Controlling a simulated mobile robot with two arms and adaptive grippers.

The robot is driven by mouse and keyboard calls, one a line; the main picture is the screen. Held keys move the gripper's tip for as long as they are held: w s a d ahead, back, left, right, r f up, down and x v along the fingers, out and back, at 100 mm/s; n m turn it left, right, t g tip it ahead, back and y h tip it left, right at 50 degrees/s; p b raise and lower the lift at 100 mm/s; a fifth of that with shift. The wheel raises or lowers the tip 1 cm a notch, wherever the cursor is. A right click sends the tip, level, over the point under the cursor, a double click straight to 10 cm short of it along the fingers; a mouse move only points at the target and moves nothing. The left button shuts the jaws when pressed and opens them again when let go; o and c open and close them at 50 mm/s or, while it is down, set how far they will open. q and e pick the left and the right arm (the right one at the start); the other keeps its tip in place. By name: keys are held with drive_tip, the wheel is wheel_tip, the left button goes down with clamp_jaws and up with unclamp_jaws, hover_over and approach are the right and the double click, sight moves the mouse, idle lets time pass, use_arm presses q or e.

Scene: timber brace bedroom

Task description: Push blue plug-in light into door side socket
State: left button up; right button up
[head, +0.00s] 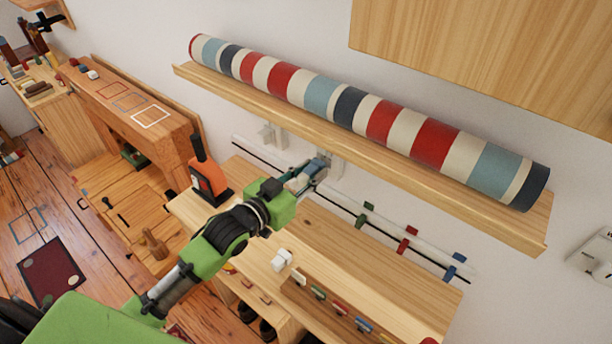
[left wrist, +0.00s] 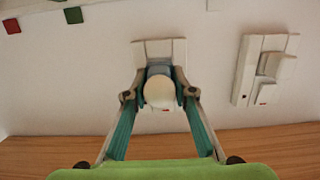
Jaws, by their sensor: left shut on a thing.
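My left gripper (head: 306,178) is shut on the blue plug-in light (left wrist: 159,70), which shows a blue-grey body and a round cream face between the fingers in the left wrist view (left wrist: 160,92). The light is right in front of a white wall socket plate (left wrist: 143,50), which in the head view (head: 334,163) sits under the long shelf. Whether the light is seated or just short of the plate is hidden by its own body. A second white socket (left wrist: 245,85) is beside it, with white blocky pieces on it; it also shows in the head view (head: 270,134). My right gripper is not in view.
A wooden shelf (head: 400,165) with a striped roll (head: 345,105) overhangs the sockets. Below are a wooden bench top (head: 340,265), an orange-and-black tool (head: 207,180), a white block (head: 281,259) and a wall rail with coloured clips (head: 405,240).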

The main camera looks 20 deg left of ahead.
use_arm(q)
drive_tip(key=shift+r+p, duration=0.1)
drive_tip(key=shift+p, duration=0.2)
idle(0.5)
idle(0.4)
drive_tip(key=shift+p, duration=0.5)
idle(0.7)
drive_tip(key=shift+x, duration=1.05)
drive_tip(key=o, duration=1.2)
drive_tip(key=shift+r, duration=0.1)
drive_tip(key=shift+s+a, duration=0.15)
drive_tip(key=shift+s, duration=0.25)
drive_tip(key=v, duration=1.1)
